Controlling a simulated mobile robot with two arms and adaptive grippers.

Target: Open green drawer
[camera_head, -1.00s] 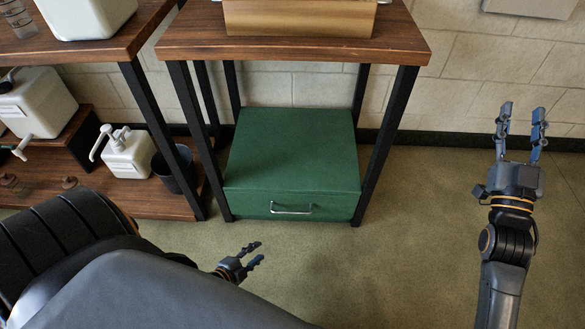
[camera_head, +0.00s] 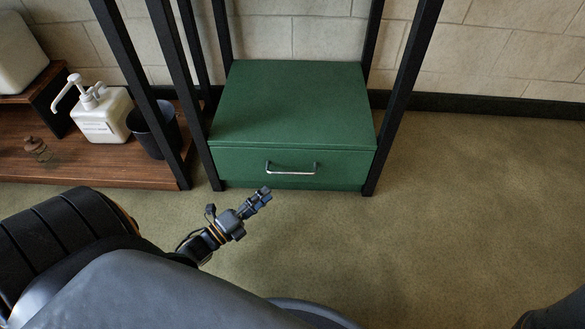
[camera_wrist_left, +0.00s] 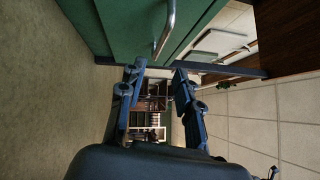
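The green drawer (camera_head: 245,162) is the front of a green box on the floor between the black legs of a table. It looks shut. Its silver bar handle (camera_head: 291,168) runs level across the front. My left gripper (camera_head: 262,196) is just in front of and below the handle, a little to its left. In the left wrist view, the two fingers (camera_wrist_left: 157,82) are spread with nothing between them. The handle (camera_wrist_left: 166,28) shows there beyond the fingertips, apart from them, with the green front (camera_wrist_left: 130,30) behind it. My right gripper is out of view.
Black table legs (camera_head: 401,95) stand on both sides of the green box. To the left, a low wooden shelf (camera_head: 60,160) holds a white pump bottle (camera_head: 101,116) and a dark bucket (camera_head: 155,130). The floor (camera_head: 450,220) in front and right is clear.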

